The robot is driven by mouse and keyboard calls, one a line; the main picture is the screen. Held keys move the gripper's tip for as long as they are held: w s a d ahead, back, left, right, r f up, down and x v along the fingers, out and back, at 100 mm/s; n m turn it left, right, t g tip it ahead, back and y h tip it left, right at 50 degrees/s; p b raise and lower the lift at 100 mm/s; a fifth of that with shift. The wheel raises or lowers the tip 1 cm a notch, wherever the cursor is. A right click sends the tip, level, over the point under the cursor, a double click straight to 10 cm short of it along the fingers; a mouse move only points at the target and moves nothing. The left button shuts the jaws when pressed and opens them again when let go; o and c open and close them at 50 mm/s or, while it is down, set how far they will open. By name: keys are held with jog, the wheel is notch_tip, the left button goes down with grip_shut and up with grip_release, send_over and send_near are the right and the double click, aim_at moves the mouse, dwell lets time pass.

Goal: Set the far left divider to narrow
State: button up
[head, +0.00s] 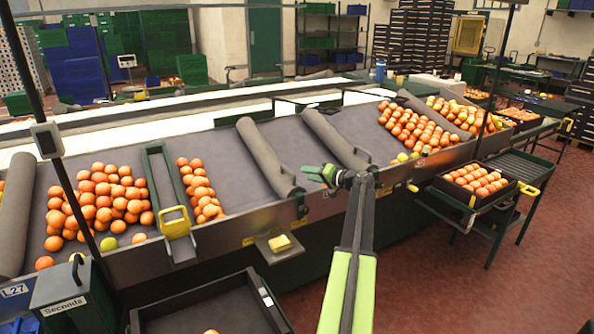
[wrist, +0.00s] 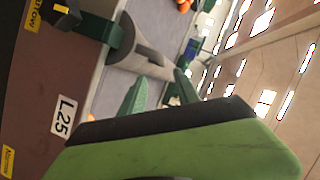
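Several grey padded dividers lie across the sloped sorting table (head: 230,180). The leftmost one (head: 14,215) is partly cut off at the left edge of the head view. Two more, a left-middle divider (head: 265,155) and a right-middle divider (head: 335,138), flank a bare lane. My gripper (head: 335,177) is at the table's front edge, near the lower end of the right-middle divider. In the wrist view, its green fingers (wrist: 160,80) are apart with nothing held between them. Beyond them is a grey divider (wrist: 148,58) with a green end bracket (wrist: 100,30). A yellow "Narrow" label (wrist: 33,15) is on the front panel.
Oranges (head: 100,200) pile in the left lanes, others (head: 415,128) at right. A green frame with a yellow handle (head: 175,222) stands among the left piles. A small shelf holds a yellow block (head: 280,243). A dark crate (head: 215,305) is below; an orange tray (head: 475,183) stands right.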

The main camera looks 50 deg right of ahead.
jog(key=v, duration=0.6)
jog(key=shift+s+p, duration=0.3)
jog(key=shift+p, duration=0.15)
jog(key=shift+r, duration=0.1)
jog(key=w+a+f+n+g+y+p, duration=0.25)
jog(key=w+a, duration=0.25)
jog(key=a, duration=0.9)
jog(key=w+a+f+n+g+y+p, duration=0.1)
jog(key=w+a+f+n+g, duration=0.15)
jog(key=w+a, duration=0.7)
jog(key=w+a+f+n+g+y+p, duration=0.1)
jog(key=a+f+n+g+y+p, duration=0.15)
jog(key=a, duration=1.45)
jog(key=s+a+n+g+h+p, duration=0.2)
jog(key=s+a+g, duration=0.2)
jog(key=a, duration=1.2)
jog(key=s+a+f+n+g+h+p, duration=0.1)
jog(key=s+a, duration=0.6)
jog(key=a, duration=0.9)
jog(key=n+g+h, duration=0.1)
jog(key=g+h, duration=0.1)
jog(key=g, duration=0.1)
jog(key=shift+s+f+n+p, duration=0.25)
jog(key=shift+n+p, duration=0.1)
jog(key=shift+p, duration=0.05)
